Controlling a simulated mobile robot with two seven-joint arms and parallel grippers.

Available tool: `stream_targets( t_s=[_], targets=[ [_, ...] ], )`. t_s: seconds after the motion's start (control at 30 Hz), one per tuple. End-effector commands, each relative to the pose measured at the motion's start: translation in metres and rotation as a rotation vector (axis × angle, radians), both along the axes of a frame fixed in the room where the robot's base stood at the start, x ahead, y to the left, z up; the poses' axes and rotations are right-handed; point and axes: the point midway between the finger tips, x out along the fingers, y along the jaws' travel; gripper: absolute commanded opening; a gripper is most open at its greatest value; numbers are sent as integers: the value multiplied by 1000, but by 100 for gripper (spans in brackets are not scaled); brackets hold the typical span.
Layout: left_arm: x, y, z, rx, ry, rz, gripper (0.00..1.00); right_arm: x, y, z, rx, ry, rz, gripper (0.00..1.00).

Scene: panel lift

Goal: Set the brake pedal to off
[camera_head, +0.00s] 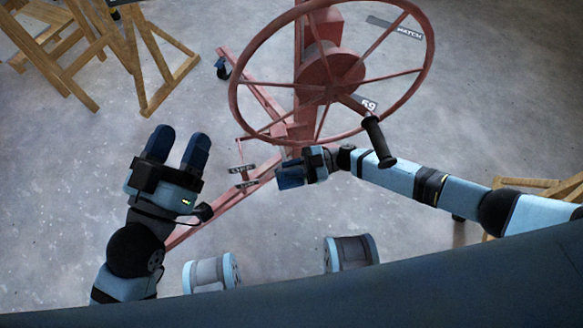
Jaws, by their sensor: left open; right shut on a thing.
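The red stand with the large red handwheel (330,72) fills the upper middle. Low on it, two small dark label plates (243,170) sit by a red leg; their lettering is too small to read surely. My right gripper (281,178) reaches in from the right, just right of these plates and below the wheel. Its fingers are closed on what appears to be the brake pedal, which they hide, so I cannot read its setting. My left gripper (178,147) is open and empty, fingers pointing up, left of the stand.
The wheel's black crank handle (376,140) hangs just above my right forearm. Wooden trestles (125,50) stand upper left, another wooden piece (548,190) at right. The grey floor at far left is clear.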

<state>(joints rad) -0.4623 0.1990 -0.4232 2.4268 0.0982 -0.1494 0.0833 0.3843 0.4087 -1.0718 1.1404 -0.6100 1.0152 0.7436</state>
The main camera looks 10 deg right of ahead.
Motion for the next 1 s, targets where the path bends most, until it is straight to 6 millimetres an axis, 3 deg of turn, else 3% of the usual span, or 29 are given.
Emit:
stream_targets(
  t_s=[0.2, 0.23, 0.3, 0.67, 0.87, 1.0],
  targets=[
    [0, 0, -1, 0, 0, 0, 60, 4, 5, 4, 7, -11, -3, 0],
    [0, 0, -1, 0, 0, 0, 60, 4, 5, 4, 7, -11, -3, 25],
    [0, 0, -1, 0, 1, -1, 60, 3, 5, 4, 7, -9, -2, 36],
    [0, 0, 1, 3, 4, -1, 60, 1, -5, 1, 1, -3, 0, 36],
    [3, 3, 0, 25, 23, 11, 60, 4, -42, 2, -1, -2, 0, 36],
    [2, 6, -12, 51, 69, 21, 60, 7, -75, 3, 0, -4, -1, 36]
  ],
)
